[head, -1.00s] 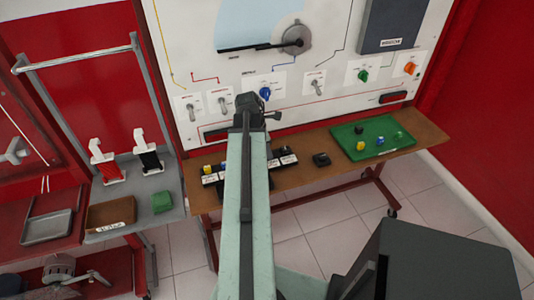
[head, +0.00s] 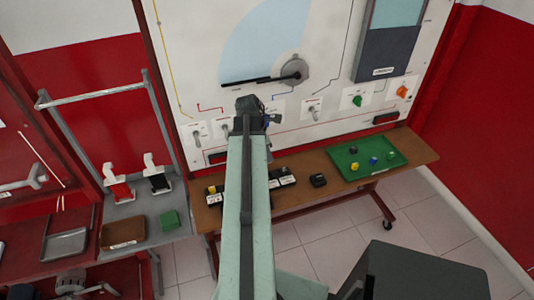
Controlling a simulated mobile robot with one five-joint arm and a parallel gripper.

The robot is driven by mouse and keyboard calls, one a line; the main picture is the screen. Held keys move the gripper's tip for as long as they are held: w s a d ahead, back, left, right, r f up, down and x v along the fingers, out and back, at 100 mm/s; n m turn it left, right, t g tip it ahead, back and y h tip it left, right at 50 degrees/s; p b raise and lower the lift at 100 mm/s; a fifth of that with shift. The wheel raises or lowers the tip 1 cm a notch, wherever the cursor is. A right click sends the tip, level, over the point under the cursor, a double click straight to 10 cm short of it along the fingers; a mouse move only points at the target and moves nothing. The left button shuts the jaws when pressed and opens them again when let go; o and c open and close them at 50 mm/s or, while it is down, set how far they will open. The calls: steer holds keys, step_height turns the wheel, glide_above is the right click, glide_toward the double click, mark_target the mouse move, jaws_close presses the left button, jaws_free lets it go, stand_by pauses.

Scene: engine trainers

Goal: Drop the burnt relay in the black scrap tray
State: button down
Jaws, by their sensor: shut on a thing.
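My gripper (head: 254,116) is at the far end of my raised arm, in front of the white panel and above the back of the brown bench. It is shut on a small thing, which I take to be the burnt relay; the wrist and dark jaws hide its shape. I cannot make out a black scrap tray for certain. A small black block (head: 318,180) sits on the bench to the right of the gripper, too small to identify.
The brown bench (head: 412,172) holds a green tray (head: 345,172) with small coloured parts, and labelled black blocks (head: 284,177) partly behind my arm. On the left a grey cart (head: 146,208) holds a brown tray (head: 122,232), a green block (head: 169,220) and red and black clamp-like items.

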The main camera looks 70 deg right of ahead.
steer(key=shift+r+p, duration=2.45)
steer(key=shift+r, duration=0.25)
steer(key=shift+s+f, duration=0.1)
steer(key=shift+s, duration=0.05)
